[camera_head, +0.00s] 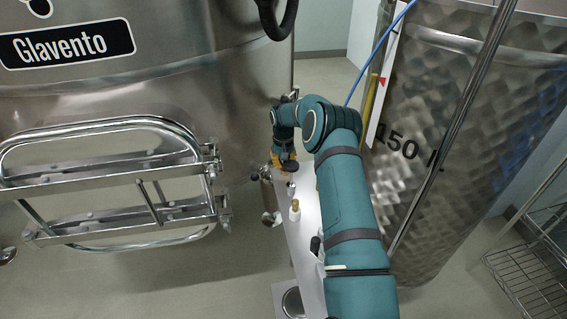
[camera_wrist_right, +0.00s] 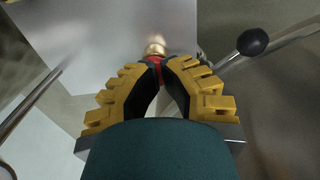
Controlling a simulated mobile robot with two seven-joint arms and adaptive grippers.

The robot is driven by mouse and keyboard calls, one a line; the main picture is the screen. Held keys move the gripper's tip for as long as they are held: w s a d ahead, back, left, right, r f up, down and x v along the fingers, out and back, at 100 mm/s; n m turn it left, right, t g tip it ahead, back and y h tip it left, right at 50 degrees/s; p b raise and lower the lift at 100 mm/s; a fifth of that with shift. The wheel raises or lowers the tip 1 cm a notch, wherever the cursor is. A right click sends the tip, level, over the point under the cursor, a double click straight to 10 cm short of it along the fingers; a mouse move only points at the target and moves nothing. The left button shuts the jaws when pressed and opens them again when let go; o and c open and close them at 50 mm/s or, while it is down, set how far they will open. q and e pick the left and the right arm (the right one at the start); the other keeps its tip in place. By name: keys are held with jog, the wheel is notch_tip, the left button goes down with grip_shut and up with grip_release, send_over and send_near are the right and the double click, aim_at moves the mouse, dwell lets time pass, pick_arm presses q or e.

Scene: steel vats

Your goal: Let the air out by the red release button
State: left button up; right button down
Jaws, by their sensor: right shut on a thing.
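My right gripper (camera_head: 286,168) reaches down in front of the steel vat's right side, above a narrow pale metal plate (camera_head: 303,238). In the right wrist view its yellow-and-black fingers (camera_wrist_right: 160,66) are closed around a small red part, which I take for the red release button (camera_wrist_right: 157,61). A brass-coloured round end (camera_wrist_right: 155,47) shows just beyond the fingertips. Most of the red part is hidden between the fingers, and in the head view the gripper hides it. My left gripper is not in view.
Steel vat "Glavento" (camera_head: 90,85) with a barred hatch (camera_head: 110,180) stands left, a "150 l" vat (camera_head: 450,130) right. A brass-topped fitting (camera_head: 295,208) stands on the plate. A black ball-ended lever (camera_wrist_right: 252,42) is close to the right of my fingers. A wire rack (camera_head: 525,270) stands far right.

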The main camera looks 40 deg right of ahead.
notch_tip(320, 180, up, 5)
jog(key=shift+r+p, duration=0.1)
jog(key=shift+p, duration=1.05)
notch_tip(320, 180, up, 9)
jog(key=p, duration=0.1)
jog(key=s+a+f+n+y, duration=0.15)
jog(key=s+a+f, duration=0.35)
jog(key=a+f, duration=0.65)
jog(key=s+a+f+n+y, duration=0.15)
jog(key=s+a+f, duration=0.35)
jog(key=a+f, duration=0.6)
jog(key=s+a+f+y, duration=0.1)
jog(key=s+a, duration=0.7)
jog(key=s, duration=0.3)
jog(key=s+a, duration=0.8)
jog(key=s, duration=0.3)
jog(key=w+a+r+n+t, duration=0.1)
jog(key=w+a+r, duration=0.1)
jog(key=w+r, duration=0.2)
jog(key=shift+w+a+r+t, duration=0.15)
jog(key=shift+w+r+t, duration=0.2)
jog(key=shift+w, duration=0.5)
